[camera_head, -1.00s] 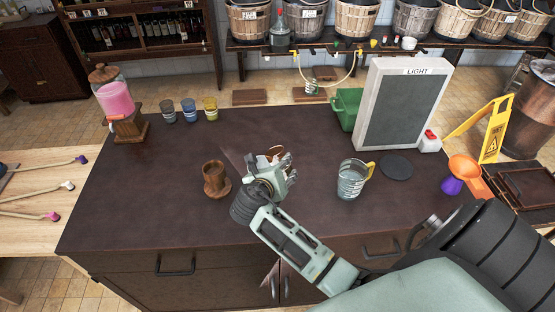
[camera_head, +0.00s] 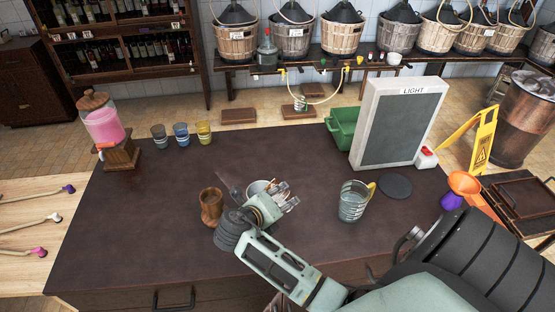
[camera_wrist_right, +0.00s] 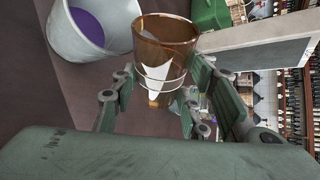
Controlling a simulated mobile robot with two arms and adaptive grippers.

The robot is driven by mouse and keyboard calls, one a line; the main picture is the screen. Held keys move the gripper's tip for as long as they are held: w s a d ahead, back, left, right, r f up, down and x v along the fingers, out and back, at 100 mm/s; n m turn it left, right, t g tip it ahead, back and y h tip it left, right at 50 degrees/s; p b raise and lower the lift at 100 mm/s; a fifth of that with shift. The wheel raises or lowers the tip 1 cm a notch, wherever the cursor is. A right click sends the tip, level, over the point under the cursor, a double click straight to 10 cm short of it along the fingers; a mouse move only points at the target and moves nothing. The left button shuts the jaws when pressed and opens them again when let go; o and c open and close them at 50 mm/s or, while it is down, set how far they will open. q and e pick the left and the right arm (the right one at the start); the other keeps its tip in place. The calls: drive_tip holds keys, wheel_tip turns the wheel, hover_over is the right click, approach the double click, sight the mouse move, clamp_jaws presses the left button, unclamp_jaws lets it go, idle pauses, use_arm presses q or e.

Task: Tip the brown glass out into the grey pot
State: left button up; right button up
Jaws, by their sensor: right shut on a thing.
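My right gripper (camera_head: 280,198) is over the middle of the dark counter. The right wrist view shows its fingers (camera_wrist_right: 150,98) shut around the brown glass (camera_wrist_right: 165,42), a see-through amber tumbler with a white pointed mark. The grey pot (camera_wrist_right: 68,42), pale and with purple inside, is beside the glass in that view; the two look close, but I cannot tell whether they touch. The glass is tilted relative to the pot. My left gripper is out of view.
A wooden cup (camera_head: 211,206) stands just left of my gripper. A metal bucket (camera_head: 353,201) with a yellow handle stands to its right, near a dark disc (camera_head: 395,186). Further back are a green bin (camera_head: 342,128), the LIGHT panel (camera_head: 398,125), coloured glasses (camera_head: 181,135) and a pink dispenser (camera_head: 103,130).

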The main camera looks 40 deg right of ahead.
drive_tip(key=shift+s+r, duration=0.1)
drive_tip(key=shift+r, duration=0.05)
drive_tip(key=shift+d, duration=0.2)
drive_tip(key=shift+d+f, duration=0.25)
drive_tip(key=shift+d, duration=0.1)
drive_tip(key=shift+w+d, duration=0.25)
drive_tip(key=shift+d, duration=0.05)
drive_tip(key=shift+w+n+g, duration=0.1)
drive_tip(key=shift+n+g, duration=0.2)
drive_tip(key=shift+g, duration=0.1)
drive_tip(key=shift+a, duration=0.1)
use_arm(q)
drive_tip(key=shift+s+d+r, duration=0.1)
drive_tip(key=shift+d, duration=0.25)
use_arm(e)
drive_tip(key=shift+r, duration=0.1)
